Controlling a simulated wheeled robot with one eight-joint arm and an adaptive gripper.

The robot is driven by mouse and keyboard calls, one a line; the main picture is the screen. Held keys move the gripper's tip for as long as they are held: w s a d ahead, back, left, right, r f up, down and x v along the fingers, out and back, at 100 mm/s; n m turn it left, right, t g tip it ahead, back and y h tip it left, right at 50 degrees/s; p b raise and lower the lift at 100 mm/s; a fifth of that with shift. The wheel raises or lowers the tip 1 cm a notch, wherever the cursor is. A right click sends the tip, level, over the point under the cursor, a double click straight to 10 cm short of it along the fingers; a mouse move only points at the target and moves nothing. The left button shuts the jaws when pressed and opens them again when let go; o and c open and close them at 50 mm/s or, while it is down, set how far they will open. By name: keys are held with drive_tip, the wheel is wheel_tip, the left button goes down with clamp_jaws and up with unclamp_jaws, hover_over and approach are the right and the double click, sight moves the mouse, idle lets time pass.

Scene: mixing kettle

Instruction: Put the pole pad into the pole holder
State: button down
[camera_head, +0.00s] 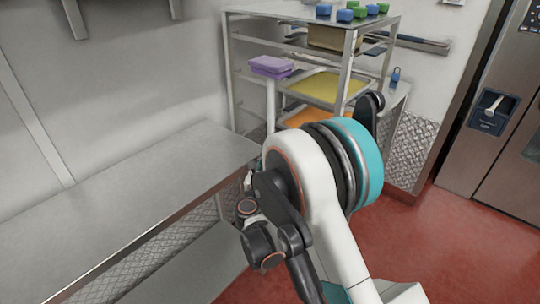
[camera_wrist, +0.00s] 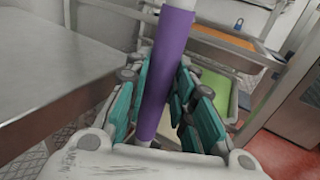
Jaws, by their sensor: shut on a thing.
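The pole pad's purple shaft section (camera_wrist: 167,70) runs between the teal-padded fingers of my gripper (camera_wrist: 165,95) in the wrist view, with white parts above and below it. My gripper is shut on it. In the head view, a flat purple head (camera_head: 272,66) tops a thin white pole (camera_head: 270,105), which stands near upright and looks like the same tool. Its lower part is hidden behind my arm, and my gripper is mostly hidden there too. I cannot make out the pole holder with certainty in either view.
A steel table (camera_head: 120,185) fills the left side, its edge close to my arm. A rack with yellow (camera_head: 318,87) and orange trays stands behind, with blue and green items on top. A wall rail (camera_head: 415,42) runs to its right. Red floor (camera_head: 440,245) is open at right.

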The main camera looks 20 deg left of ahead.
drive_tip(key=shift+f, duration=0.4)
idle(0.3)
drive_tip(key=c, duration=1.3)
unclamp_jaws()
drive_tip(key=o, duration=0.5)
drive_tip(key=shift+s+d, duration=0.15)
drive_tip(key=shift+s, duration=1.6)
drive_tip(key=shift+s+d, duration=0.1)
drive_tip(key=shift+s, duration=1.65)
